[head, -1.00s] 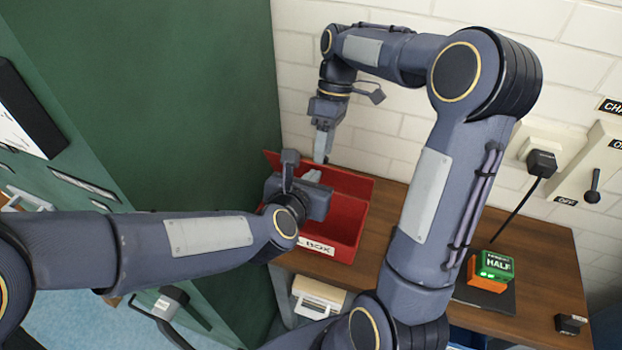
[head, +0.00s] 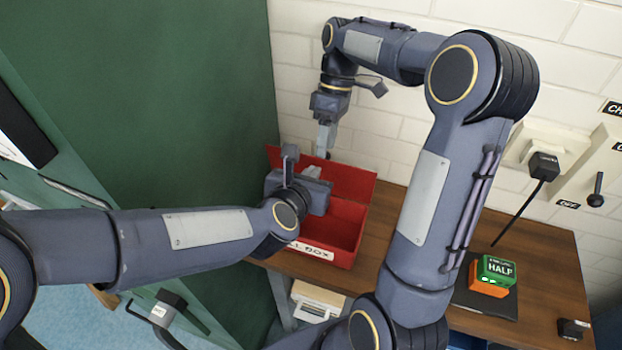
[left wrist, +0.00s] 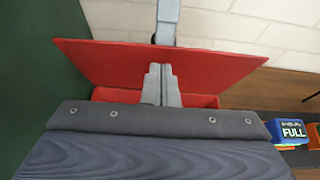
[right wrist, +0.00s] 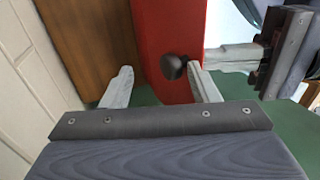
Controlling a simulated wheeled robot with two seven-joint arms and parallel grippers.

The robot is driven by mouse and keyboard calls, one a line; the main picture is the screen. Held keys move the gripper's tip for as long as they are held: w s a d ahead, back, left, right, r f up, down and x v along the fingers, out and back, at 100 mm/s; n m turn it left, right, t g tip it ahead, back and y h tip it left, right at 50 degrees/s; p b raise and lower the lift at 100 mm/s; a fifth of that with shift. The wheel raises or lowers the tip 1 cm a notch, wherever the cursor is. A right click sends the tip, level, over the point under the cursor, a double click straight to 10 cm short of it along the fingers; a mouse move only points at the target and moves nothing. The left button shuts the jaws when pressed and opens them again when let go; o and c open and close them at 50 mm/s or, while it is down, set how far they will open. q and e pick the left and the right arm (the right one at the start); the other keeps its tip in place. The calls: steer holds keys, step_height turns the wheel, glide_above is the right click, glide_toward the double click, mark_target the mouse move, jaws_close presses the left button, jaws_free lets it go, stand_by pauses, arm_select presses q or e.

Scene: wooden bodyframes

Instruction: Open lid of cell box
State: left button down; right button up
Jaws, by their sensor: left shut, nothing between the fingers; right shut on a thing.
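The red cell box (head: 345,255) stands on the wooden bench, its front labelled "BOX". Its red lid (head: 358,182) is raised at the back, and part of the inside shows. My left gripper (head: 312,171) is over the box in front of the lid; in the left wrist view its fingers (left wrist: 161,75) are together and empty. My right gripper (head: 325,140) points down at the lid's top edge. In the right wrist view its fingers (right wrist: 160,80) stand apart on either side of the red lid (right wrist: 165,25), with a dark knob (right wrist: 173,67) near one fingertip.
A green and orange "HALF" cell (head: 492,275) sits on a dark pad at the right of the bench. A blue "FULL" cell (left wrist: 288,131) shows in the left wrist view. The green panel (head: 190,90) is close at left; the white brick wall (head: 300,60) is behind.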

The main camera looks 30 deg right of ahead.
step_height(320, 180, up, 6)
steer(key=d, duration=0.1)
steer(key=s+a+f+m+t, duration=0.1)
steer(key=s+a+m+t, duration=0.15)
steer(key=s+m, duration=0.6)
steer(key=s+a+f+m+t, duration=0.2)
steer(key=s+f, duration=0.1)
steer(key=s, duration=0.2)
steer(key=s+a+f+m+t, duration=0.1)
steer(key=s+a+f+m, duration=0.15)
steer(key=s, duration=0.35)
arm_select(q)
steer(key=shift+w+d+r, duration=0.2)
steer(key=shift+d+r, duration=0.05)
steer(key=shift+d, duration=0.25)
arm_select(e)
steer(key=a+n+t, duration=0.1)
steer(key=a, duration=0.1)
steer(key=a+n+t, duration=0.1)
steer(key=a, duration=0.1)
steer(key=w+a+n+t, duration=0.1)
steer(key=shift+a+f+n, duration=0.25)
steer(key=shift+a+n, duration=0.15)
